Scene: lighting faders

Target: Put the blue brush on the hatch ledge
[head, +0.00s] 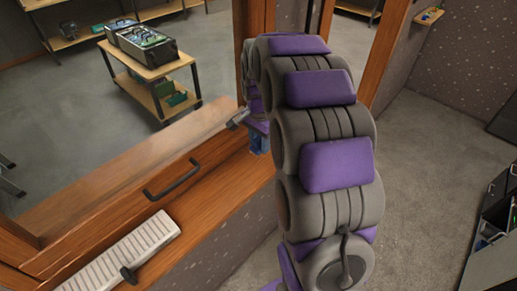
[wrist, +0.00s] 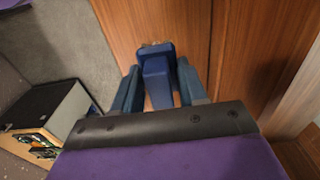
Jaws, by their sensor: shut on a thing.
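The blue brush (wrist: 156,78) is between the two fingers of my gripper (wrist: 158,88) in the wrist view, and the gripper is shut on it. A pale tip, perhaps bristles, shows at its far end. Wood lies behind the brush in that view; I cannot tell whether they touch. In the head view, a bit of blue (head: 259,144) shows beside my arm near the hatch frame; most of the gripper is hidden there. The wooden hatch ledge (head: 212,182) runs along the opening, from the lower left toward my arm.
A dark handle (head: 172,180) is on the hatch wood. A white ribbed item (head: 118,255) lies at the lower left. Beyond the opening stands a wooden trolley (head: 130,76) with dark cases (head: 148,47). An open dark case (head: 492,215) is at the right. Grey floor is clear between.

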